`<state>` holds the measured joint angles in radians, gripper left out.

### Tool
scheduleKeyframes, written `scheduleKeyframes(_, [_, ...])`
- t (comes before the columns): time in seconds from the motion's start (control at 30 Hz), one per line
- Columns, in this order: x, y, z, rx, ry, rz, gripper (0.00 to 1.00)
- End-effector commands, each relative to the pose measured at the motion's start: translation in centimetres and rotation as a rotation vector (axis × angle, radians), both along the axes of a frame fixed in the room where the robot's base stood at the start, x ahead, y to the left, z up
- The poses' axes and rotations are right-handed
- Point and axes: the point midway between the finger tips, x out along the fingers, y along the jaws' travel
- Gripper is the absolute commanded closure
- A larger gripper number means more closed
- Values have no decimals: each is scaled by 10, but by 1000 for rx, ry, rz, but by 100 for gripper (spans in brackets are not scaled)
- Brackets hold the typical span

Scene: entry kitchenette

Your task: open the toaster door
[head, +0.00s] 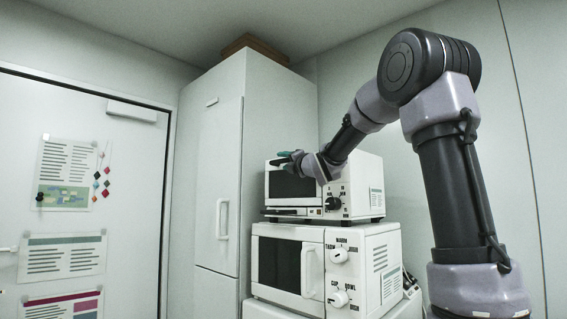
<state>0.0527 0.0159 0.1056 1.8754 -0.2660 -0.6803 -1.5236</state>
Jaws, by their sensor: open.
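The toaster (362,187) is a small white oven with a dark door window (289,187) and a black knob on its right front. It sits on top of a white microwave. Its door appears shut. My wrist covers the upper right part of the door and front. I cannot tell whether the fingers touch the door, and no door handle shows clearly.
The microwave (375,258) stands under the toaster, with a dark window and two white knobs. A tall white fridge (213,150) stands close on the left, with a vertical handle. A white door (125,235) with posters is at far left. A brown box (254,45) lies on the fridge.

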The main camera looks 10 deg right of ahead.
Motion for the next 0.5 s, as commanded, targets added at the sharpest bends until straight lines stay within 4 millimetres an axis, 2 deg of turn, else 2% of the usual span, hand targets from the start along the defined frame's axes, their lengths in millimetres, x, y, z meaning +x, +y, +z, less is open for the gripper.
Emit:
scheduleKeyframes(0.13, [10, 3, 2, 1, 1, 1, 48])
scheduleKeyframes(0.43, [12, 4, 3, 1, 0, 0, 48])
scheduleKeyframes(0.5, [12, 4, 3, 1, 0, 0, 75])
